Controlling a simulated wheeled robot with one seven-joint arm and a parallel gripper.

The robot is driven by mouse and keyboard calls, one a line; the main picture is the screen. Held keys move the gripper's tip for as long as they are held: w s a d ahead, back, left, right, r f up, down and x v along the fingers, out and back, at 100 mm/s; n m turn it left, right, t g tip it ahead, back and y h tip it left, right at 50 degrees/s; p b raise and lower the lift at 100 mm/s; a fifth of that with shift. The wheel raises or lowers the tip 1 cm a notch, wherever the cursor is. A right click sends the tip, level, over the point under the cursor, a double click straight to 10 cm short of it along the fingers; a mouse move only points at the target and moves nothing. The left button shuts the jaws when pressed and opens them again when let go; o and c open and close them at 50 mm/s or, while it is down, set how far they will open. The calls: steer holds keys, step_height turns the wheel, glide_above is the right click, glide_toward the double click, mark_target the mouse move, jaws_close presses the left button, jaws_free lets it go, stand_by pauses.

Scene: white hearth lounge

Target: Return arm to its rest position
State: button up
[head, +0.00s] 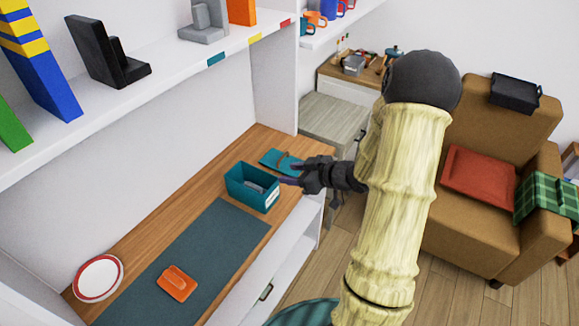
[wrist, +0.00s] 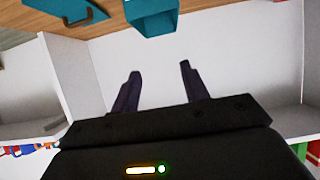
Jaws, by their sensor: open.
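My gripper (head: 290,175) is at the end of my arm, over the right part of the wooden counter, near the teal bin (head: 252,187). In the wrist view my gripper (wrist: 160,80) has its two dark fingers apart with nothing between them. The teal bin also shows at the top of the wrist view (wrist: 158,18), beyond the fingertips. A flat teal piece with a handle (head: 282,161) lies on the counter behind the gripper. It also shows at the top left of the wrist view (wrist: 68,8). Whether the fingers touch the bin cannot be told.
The counter (head: 130,235) bears a dark mat (head: 205,255), an orange piece (head: 177,282) and a red-rimmed plate (head: 98,277). A shelf (head: 170,80) with bookends and books hangs above. A brown armchair (head: 475,235) stands at the right. A grey cabinet (head: 335,118) stands beyond the counter.

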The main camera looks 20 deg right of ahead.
steer(key=s+a+r+m+g+h+p, duration=0.1)
steer(key=s+a+r+m+g+h, duration=0.2)
steer(key=s, duration=0.5)
steer(key=s+a+r+m+g+h+p, duration=0.1)
steer(key=s+a+r+m+g+h, duration=0.2)
steer(key=s+a, duration=0.3)
steer(key=s+m+g+h, duration=0.1)
steer(key=s, duration=0.2)
steer(key=shift+g+h, duration=0.3)
steer(key=shift+g, duration=0.1)
steer(key=shift+a, duration=0.15)
